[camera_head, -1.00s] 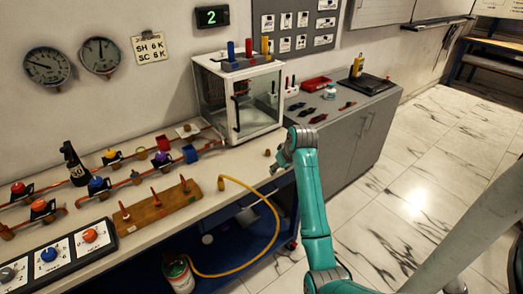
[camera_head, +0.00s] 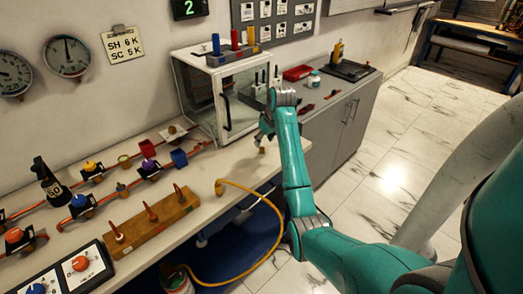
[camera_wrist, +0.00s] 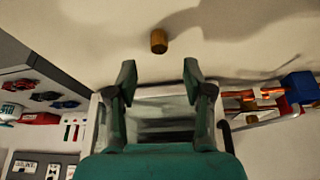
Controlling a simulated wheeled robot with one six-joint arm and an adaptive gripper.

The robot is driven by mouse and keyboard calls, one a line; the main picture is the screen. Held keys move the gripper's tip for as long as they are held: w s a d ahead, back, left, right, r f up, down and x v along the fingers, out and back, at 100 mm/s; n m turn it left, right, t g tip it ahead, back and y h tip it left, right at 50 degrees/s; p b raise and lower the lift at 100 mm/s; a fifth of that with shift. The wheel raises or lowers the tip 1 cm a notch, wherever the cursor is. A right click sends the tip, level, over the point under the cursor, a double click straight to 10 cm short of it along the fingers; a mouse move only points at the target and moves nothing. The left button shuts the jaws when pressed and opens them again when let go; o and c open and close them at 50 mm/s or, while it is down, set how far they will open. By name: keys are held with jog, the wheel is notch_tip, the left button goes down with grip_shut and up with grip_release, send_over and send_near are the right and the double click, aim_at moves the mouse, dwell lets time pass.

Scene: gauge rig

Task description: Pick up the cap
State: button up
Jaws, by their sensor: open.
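The cap, a small brass-brown cylinder (camera_wrist: 158,41), stands on the pale bench top (camera_wrist: 235,55) in the wrist view, just beyond and between my fingertips. In the head view the cap (camera_head: 262,150) is small and partly hard to make out beneath my gripper (camera_head: 264,131), near the bench's right end. My gripper (camera_wrist: 160,74) is open in the wrist view, with its two dark green fingers apart. Nothing is between the fingers, and a gap separates them from the cap.
A glass-walled case (camera_head: 215,95) stands close behind my gripper. A grey cabinet (camera_head: 345,115) stands to the right. Bench around the cap is clear.

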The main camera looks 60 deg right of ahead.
aim_at(262, 148)
jog(key=shift+s+x, duration=0.1)
jog(key=shift+x, duration=1.2)
jog(key=shift+s+x, duration=0.15)
jog(key=shift+x, duration=1.15)
jog(key=shift+a, duration=0.1)
grip_shut()
